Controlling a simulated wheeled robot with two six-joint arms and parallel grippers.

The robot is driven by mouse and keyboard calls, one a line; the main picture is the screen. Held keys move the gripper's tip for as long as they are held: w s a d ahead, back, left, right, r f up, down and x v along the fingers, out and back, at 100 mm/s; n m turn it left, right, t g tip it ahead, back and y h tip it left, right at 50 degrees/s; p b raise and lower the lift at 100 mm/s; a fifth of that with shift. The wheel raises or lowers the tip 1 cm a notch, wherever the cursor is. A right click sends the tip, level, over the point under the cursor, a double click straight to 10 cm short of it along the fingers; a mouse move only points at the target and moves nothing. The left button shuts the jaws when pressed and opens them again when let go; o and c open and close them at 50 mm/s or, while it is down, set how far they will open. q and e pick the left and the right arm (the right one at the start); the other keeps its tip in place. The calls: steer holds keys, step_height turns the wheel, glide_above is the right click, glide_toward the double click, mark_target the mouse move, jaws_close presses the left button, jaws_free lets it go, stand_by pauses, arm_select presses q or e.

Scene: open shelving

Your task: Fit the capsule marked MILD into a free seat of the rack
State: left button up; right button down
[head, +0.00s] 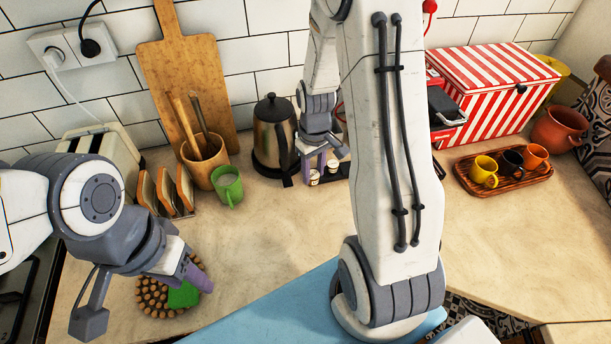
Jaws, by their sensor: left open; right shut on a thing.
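I cannot tell which seats are free. My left gripper (193,278) is open and empty, above a round beaded trivet (152,298) with something green on it.
A steel kettle (272,138) stands left of the rack. A green mug (228,186), a utensil pot (205,160) and a toast rack (166,192) are further left. A tray (503,187) of cups and a striped box (487,90) are right. The middle counter is clear.

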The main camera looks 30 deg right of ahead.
steer(key=s+d+r+n, duration=0.2)
steer(key=s+d+r, duration=0.3)
steer(key=d, duration=0.5)
steer(key=w+a+f, duration=0.1)
steer(key=w+f, duration=0.1)
steer(key=w, duration=0.1)
steer(key=w+a+f+p, duration=0.1)
steer(key=w+a+f, duration=0.1)
steer(key=w, duration=0.2)
steer(key=w+a+f+p, duration=0.1)
steer(key=w+a, duration=0.1)
steer(key=w, duration=0.1)
steer(key=shift+w+a+f, duration=0.25)
steer(key=shift+f, duration=0.15)
step_height(320, 180, down, 4)
steer(key=shift+w+a+r+p, duration=0.1)
steer(key=shift+r+p, duration=0.05)
steer(key=shift+p, duration=0.7)
steer(key=shift+f, duration=0.25)
